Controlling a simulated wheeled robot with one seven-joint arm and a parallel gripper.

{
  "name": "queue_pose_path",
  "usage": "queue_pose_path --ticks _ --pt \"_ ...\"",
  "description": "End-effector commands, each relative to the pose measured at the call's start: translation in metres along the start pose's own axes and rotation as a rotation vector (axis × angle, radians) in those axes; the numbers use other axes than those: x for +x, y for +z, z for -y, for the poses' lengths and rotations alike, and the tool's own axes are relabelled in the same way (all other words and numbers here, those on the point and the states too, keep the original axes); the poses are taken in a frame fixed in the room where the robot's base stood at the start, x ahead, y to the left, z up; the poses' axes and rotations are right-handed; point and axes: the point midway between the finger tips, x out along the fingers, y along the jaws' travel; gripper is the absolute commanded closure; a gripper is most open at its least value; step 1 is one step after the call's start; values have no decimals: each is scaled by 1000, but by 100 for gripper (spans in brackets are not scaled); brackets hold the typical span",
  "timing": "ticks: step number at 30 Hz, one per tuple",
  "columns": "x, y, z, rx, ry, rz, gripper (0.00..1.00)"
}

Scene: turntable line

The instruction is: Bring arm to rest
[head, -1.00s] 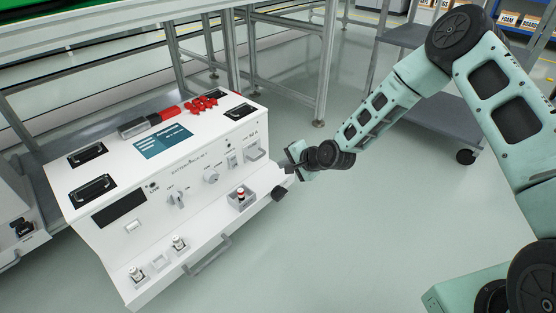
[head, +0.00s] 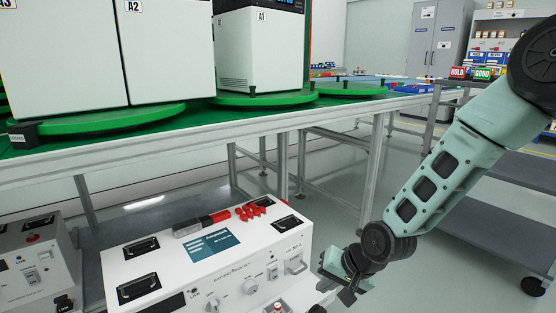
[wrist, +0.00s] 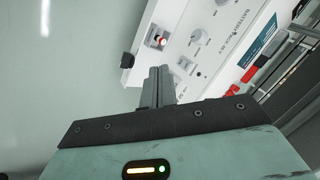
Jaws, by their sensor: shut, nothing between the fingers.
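My arm is bent at the right of the head view, and its wrist hangs low beside the white tester box.
A green-topped table (head: 240,125) with white cabinets (head: 170,50) on green turntables stands behind. A second box (head: 35,270) stands at left. A grey cart (head: 500,190) stands at right behind my arm. Floor between is clear.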

Motion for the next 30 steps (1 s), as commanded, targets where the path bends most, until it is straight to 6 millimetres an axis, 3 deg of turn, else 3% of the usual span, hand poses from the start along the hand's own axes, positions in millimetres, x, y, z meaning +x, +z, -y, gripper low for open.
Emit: queue_pose_path --ticks 1,6,12,18,24,30 --pt "-24 14 15 -88 35 25 100" --pt "-93 67 36 -352 156 137 100" --pt "-169 127 43 -597 254 258 100" --pt "-221 170 38 -750 300 351 100" --pt "-264 205 30 -872 320 427 100" --pt "-299 192 52 -860 320 427 100"
